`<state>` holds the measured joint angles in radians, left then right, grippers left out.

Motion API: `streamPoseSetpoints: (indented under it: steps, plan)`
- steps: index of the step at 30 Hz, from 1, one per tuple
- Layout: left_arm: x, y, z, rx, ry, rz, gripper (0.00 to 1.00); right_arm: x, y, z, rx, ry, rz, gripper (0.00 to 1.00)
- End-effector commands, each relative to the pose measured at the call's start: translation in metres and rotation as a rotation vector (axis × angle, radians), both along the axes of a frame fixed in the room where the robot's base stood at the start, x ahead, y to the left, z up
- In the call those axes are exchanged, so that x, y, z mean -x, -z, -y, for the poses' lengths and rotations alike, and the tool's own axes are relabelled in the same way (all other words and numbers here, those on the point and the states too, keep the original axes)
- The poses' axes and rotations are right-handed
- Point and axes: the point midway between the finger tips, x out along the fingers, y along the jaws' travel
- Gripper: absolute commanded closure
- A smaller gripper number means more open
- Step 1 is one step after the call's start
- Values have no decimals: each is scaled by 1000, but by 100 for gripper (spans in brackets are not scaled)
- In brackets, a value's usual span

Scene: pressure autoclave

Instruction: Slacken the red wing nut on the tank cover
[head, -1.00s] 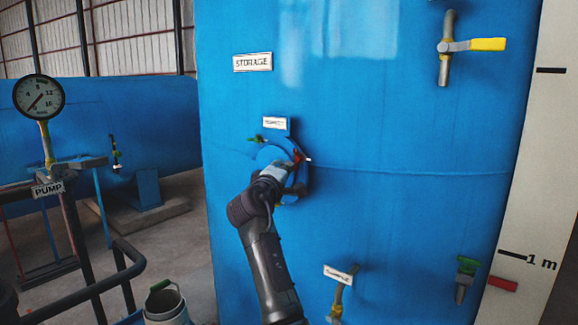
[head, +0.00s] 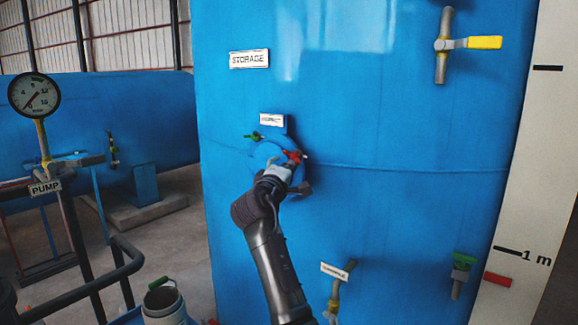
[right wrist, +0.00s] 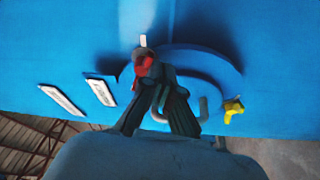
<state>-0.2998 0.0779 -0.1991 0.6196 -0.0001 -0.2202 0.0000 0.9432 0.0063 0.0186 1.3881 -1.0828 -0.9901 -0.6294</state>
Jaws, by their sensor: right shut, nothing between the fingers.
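The red wing nut (head: 293,156) is at the upper right edge of the round blue cover (head: 262,154) on the big tank (head: 400,110). My right gripper (head: 285,167) is just below the nut and hides much of the cover. In the right wrist view my right gripper (right wrist: 160,82) has its fingertips together, right at the red wing nut (right wrist: 146,68), with nothing held. Whether they touch it, I cannot tell. A green wing nut (head: 254,136) is at the cover's upper left. My left gripper is not in view.
A small label (head: 271,120) sits above the cover and a STORAGE sign (head: 249,59) higher up. A yellow-handled valve (head: 470,43) and a green-handled valve (head: 463,262) stick out at right. A pressure gauge (head: 35,95) and dark rail (head: 95,280) stand at left.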

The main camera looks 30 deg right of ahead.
Motion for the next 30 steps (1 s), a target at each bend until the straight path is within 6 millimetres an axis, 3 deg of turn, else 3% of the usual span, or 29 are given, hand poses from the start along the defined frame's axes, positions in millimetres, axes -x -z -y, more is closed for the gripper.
streamPoseSetpoints:
  steps: [7, 25, 30]
  plan:
    - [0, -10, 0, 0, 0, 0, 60, 0, -3, 0, 34, 0, -81, 100]
    - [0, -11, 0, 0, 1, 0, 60, 0, -1, 0, 44, 0, -104, 100]
    - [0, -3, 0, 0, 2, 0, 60, -1, 13, 7, 44, 2, -107, 100]
